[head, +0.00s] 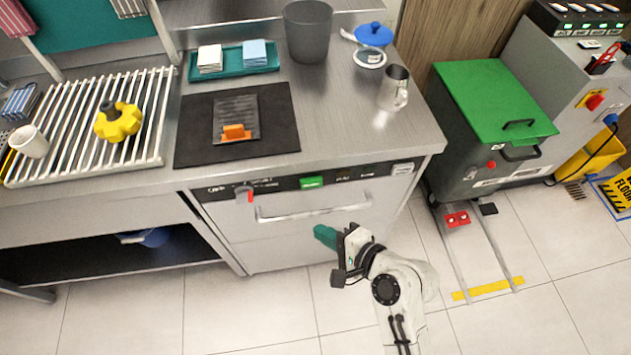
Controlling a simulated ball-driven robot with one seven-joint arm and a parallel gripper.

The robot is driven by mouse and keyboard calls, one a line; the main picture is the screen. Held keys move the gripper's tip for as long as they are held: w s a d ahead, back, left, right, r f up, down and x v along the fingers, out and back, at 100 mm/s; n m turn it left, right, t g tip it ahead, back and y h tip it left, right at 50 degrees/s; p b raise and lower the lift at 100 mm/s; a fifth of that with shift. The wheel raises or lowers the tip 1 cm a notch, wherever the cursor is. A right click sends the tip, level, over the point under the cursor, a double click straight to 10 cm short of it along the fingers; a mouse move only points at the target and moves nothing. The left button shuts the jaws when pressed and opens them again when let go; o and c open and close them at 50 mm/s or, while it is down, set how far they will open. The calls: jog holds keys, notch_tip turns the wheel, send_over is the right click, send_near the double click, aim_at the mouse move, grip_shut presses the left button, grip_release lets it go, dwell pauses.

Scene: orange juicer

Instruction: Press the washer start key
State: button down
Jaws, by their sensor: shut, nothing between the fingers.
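The washer (290,235) is built in under the steel counter, with a dark control strip along its top edge. A raised green key (311,182) sits near the middle of that strip; its lettering is too small to read. A red and grey knob (244,193) is at the strip's left, and a pale key (402,169) is at its right end. My gripper (325,236), with teal fingers, is shut and empty. It appears in front of the washer, below the handle and the green key in the picture. I cannot tell whether it touches the front.
A bar handle (312,210) juts from the washer front between my gripper and the strip. The counter (330,120) above holds a black mat (190,130), a grey bin (308,30) and a metal pitcher (393,88). A green-lidded cart (490,100) stands at right. The floor in front is clear.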

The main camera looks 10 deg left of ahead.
jog(key=b, duration=0.3)
send_near(305, 188)
jog(key=a+f, duration=0.3)
jog(key=a, duration=0.1)
jog(key=shift+w+r, duration=0.2)
jog(key=shift+w, duration=0.5)
jog(key=shift+w, duration=0.1)
dwell(1.1)
jog(key=shift+w+a, duration=0.1)
jog(key=shift+w, duration=0.2)
jog(key=shift+w+a, duration=0.15)
jog(key=shift+w, duration=0.3)
dwell(0.9)
jog(key=shift+s, duration=0.1)
jog(key=shift+s+d+p, duration=0.25)
jog(key=shift+s+p, duration=0.4)
jog(key=shift+s, duration=0.1)
